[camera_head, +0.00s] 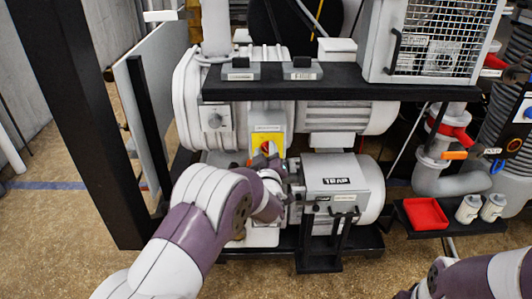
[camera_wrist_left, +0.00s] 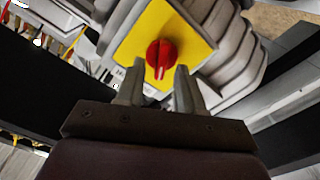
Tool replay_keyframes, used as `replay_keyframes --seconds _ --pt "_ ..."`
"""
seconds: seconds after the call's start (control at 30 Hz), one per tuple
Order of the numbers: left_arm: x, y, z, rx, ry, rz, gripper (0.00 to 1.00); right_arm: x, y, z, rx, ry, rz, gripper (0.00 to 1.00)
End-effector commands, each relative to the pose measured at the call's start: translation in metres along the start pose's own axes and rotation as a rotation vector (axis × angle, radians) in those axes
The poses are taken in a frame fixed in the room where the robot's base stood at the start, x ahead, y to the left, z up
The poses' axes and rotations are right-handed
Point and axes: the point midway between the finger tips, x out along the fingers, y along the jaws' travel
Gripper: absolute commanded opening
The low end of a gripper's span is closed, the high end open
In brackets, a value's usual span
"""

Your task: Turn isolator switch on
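The isolator switch is a red rotary knob (camera_wrist_left: 161,58) on a yellow plate (camera_wrist_left: 180,25), on the front of the pump in the head view. Its yellow plate (camera_head: 267,139) shows just above my left gripper (camera_head: 270,158), which partly covers the knob. In the left wrist view my left gripper (camera_wrist_left: 156,84) is open, one finger on each side of the knob's lower end. The knob's white mark points down, slightly left. I cannot tell whether the fingers touch it. My right arm (camera_head: 470,280) shows at the lower right; its gripper is out of the frame.
A black shelf (camera_head: 340,88) runs above the switch. A motor (camera_head: 340,185) stands just right of my left gripper. A red tray (camera_head: 425,214) and two white bottles (camera_head: 468,208) sit on a side shelf. A dark post (camera_head: 85,120) stands at left.

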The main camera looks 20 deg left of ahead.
Motion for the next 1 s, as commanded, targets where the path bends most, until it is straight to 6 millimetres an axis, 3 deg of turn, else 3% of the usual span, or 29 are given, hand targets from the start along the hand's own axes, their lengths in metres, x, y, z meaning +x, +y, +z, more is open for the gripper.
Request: replay_keyframes --seconds 0.13,0.23,0.27,0.67,1.0 --pt "-0.0002 0.0 0.0 0.0 0.0 0.0 0.37 0.0 0.0 0.0 0.0 0.0 0.0 0.0" --pt "-0.0003 0.0001 0.0 0.0 0.0 0.0 0.05 0.0 0.0 0.0 0.0 0.0 0.0 0.0" --pt "-0.0004 0.0001 0.0 0.0 0.0 0.0 0.0 0.0 0.0 0.0 0.0 0.0 0.0 0.0" --pt "-0.0006 0.0008 -0.0002 0.043 0.0 0.0 0.0 -0.0016 0.0 -0.0002 0.0 0.0 0.0 0.0" --pt "-0.0007 0.004 -0.0003 0.281 -0.001 0.0 0.0 -0.0088 0.0 -0.0011 0.0 0.0 0.0 0.0"
